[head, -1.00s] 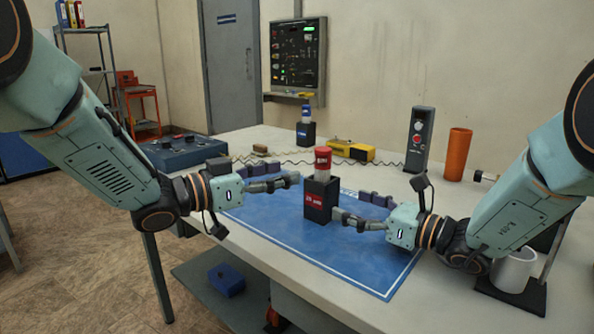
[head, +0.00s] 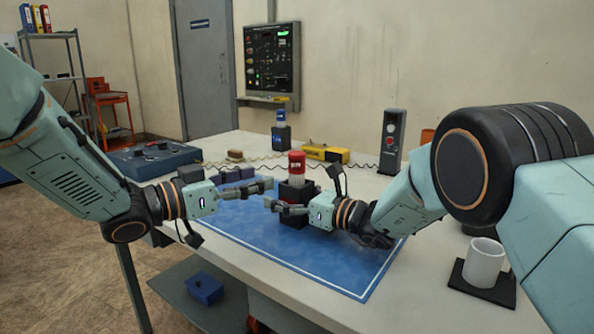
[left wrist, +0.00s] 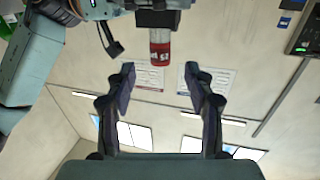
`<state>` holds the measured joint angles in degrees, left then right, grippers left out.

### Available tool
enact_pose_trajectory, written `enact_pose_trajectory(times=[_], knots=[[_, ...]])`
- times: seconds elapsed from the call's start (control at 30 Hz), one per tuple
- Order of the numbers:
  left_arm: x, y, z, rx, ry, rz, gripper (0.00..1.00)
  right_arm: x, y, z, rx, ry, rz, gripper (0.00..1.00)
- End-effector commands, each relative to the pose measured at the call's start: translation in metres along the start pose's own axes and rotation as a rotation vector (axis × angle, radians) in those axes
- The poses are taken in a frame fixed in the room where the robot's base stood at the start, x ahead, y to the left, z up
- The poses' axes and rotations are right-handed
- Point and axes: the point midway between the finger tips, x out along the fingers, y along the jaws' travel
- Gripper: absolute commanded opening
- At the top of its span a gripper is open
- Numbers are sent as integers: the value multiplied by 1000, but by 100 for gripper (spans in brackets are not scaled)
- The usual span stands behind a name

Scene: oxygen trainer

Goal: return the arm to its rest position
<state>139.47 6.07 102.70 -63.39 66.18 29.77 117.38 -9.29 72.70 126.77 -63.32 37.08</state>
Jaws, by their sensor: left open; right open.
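My left gripper (head: 264,181) is open and empty, left of a black holder (head: 293,217) on the blue mat. The holder stands upright with a red-capped vial (head: 297,164) in it. In the left wrist view the vial (left wrist: 160,47) and holder (left wrist: 158,18) appear upside down beyond my open fingers (left wrist: 158,76), with nothing between them. My right gripper (head: 280,198) is open, its fingers pointing left beside the holder and partly covering it; whether they touch it cannot be told. My right arm is bent, its large elbow joint filling the right of the head view.
The blue mat (head: 335,270) lies on the white table. A white mug (head: 484,262) on a dark base stands right, near my right arm. Behind are a blue-capped vial holder (head: 281,137), a yellow device (head: 325,153), a grey control box (head: 391,142) and a blue console (head: 155,158).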

Motion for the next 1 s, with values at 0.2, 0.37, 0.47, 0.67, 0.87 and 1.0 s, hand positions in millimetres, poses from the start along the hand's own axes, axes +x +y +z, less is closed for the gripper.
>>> enact_pose_trajectory(times=[0.2, 0.37, 0.47, 0.67, 0.87, 1.0], knots=[[23, 1, 1, 3, -3, 3, 54, 10, 0, 0, 1, 0, 0, 83], [37, 0, 0, 1, -1, 1, 54, 9, 0, 0, 1, 0, 0, 83], [41, 0, 0, 0, -1, 0, 54, 9, 0, 0, 0, 0, 0, 83], [42, 0, 0, 0, 0, -1, 54, 9, 0, 0, 0, 0, 0, 83], [40, -1, 0, -1, 0, -1, 54, 9, 0, 0, 0, 0, 0, 83], [27, -1, -1, -2, 1, -3, 54, 9, 0, 0, 0, 0, 0, 83]])
